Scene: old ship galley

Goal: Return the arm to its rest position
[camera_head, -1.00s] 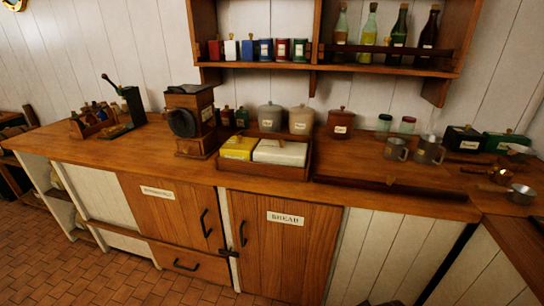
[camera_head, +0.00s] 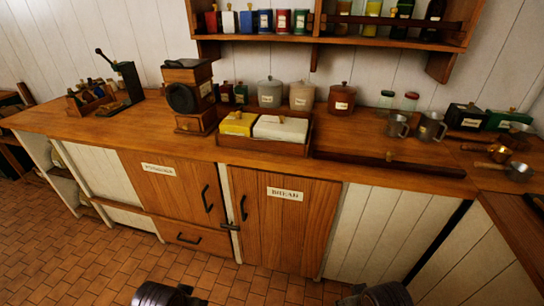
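Two dark, rounded, ribbed parts of my own arms show at the bottom edge, one left of centre and one right of centre. They are cut off by the picture edge, and no fingertips can be made out. Neither gripper is in view, so whether they hold anything is hidden. Both arm parts appear in front of the wooden counter (camera_head: 95,142), with floor around them in the picture. No arm reaches over the counter top.
A coffee grinder (camera_head: 188,96), a wooden tray (camera_head: 262,146) with yellow and white boxes, canisters and metal cups stand on the counter. A bottle shelf (camera_head: 390,67) hangs above. The cupboard doors (camera_head: 284,232) are shut. Tiled floor (camera_head: 70,260) is clear at lower left.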

